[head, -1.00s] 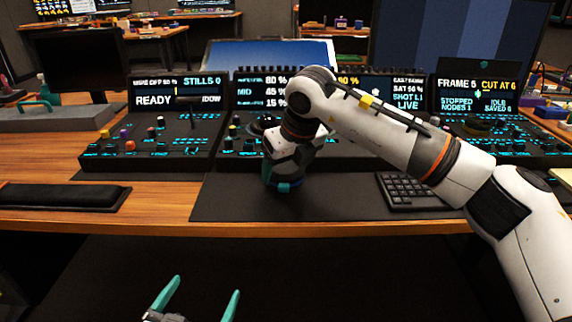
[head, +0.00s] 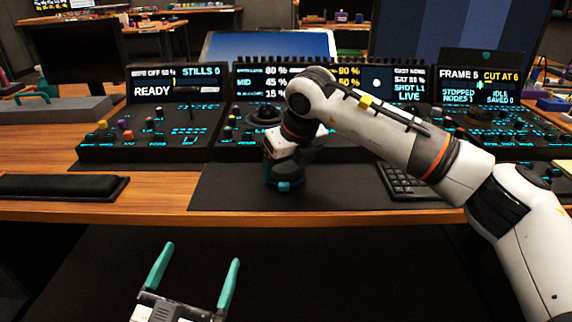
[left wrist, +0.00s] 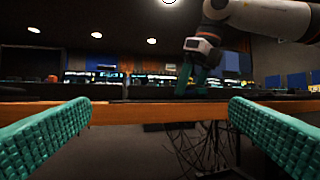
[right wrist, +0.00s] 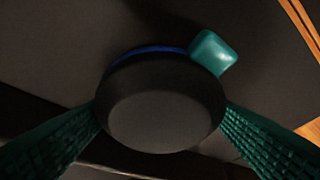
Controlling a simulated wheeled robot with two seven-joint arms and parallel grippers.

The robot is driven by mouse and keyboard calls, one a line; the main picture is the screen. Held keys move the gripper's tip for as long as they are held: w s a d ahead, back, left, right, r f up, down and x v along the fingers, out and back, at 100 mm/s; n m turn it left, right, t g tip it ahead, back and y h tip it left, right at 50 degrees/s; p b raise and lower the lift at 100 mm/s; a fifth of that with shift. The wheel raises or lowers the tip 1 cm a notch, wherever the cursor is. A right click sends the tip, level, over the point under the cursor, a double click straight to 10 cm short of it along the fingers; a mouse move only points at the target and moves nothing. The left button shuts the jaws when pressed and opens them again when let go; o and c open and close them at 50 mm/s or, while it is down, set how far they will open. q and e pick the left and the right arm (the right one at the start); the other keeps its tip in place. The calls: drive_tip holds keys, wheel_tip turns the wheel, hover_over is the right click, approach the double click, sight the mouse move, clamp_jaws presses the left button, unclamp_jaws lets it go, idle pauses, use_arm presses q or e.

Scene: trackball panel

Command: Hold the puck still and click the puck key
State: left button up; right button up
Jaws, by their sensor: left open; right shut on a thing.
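The puck (right wrist: 165,115) is a dark round knob with a blue ring at its far edge in the right wrist view. A teal puck key (right wrist: 215,52) sticks out at its upper right. My right gripper (right wrist: 161,130) is shut on the puck, with a finger on each side. In the head view my right gripper (head: 283,178) points down at the dark desk mat and mostly hides the puck. My left gripper (head: 202,254) is open and empty in front of the desk edge, low and left of the puck. Its teal fingers frame the left wrist view (left wrist: 162,108).
The dark mat (head: 225,190) lies at the front of the wooden desk. A keyboard (head: 405,185) is right of the puck and a black wrist rest (head: 60,187) is at left. Control panels (head: 150,140) with lit screens stand behind. My right arm crosses the right side.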

use_arm(q)
drive_tip(key=shift+s+r+t+h, duration=0.25)
drive_tip(key=shift+r+t+h, duration=0.2)
drive_tip(key=shift+r, duration=0.3)
idle(0.7)
idle(0.3)
drive_tip(key=shift+f, duration=0.1)
clamp_jaws()
idle(0.3)
idle(1.2)
